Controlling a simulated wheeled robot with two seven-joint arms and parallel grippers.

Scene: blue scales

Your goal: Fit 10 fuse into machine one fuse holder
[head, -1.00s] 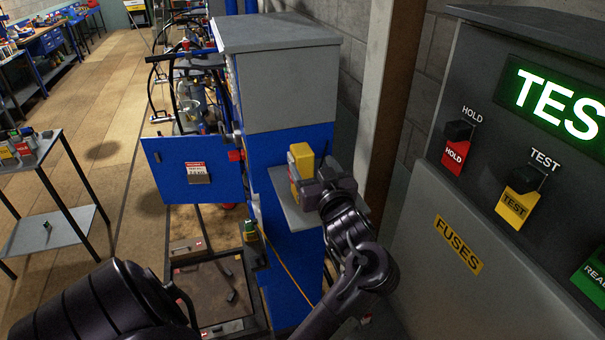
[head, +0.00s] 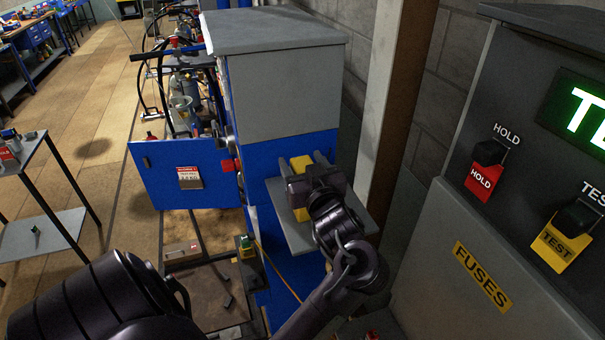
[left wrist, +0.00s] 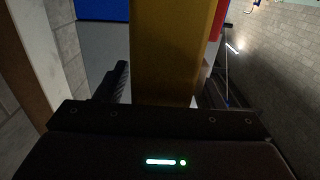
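A yellow block (head: 301,163), which looks like the fuse, stands on a small grey shelf (head: 298,237) on the side of the blue cabinet. My left gripper (head: 299,166) is at this block, with one finger on each side of it; its palm hides the block's near lower part. In the left wrist view the yellow block (left wrist: 172,50) fills the space between the dark fingers. The fingers look spread, with narrow gaps beside the block. My right gripper is not in view. No fuse holder can be made out on the grey machine labelled FUSES (head: 482,276).
The grey machine stands at the right with a red HOLD switch (head: 482,178) and a yellow TEST switch (head: 562,238). A wooden post (head: 392,100) stands behind the shelf. An open blue door (head: 180,175) and a small table (head: 45,225) are at the left.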

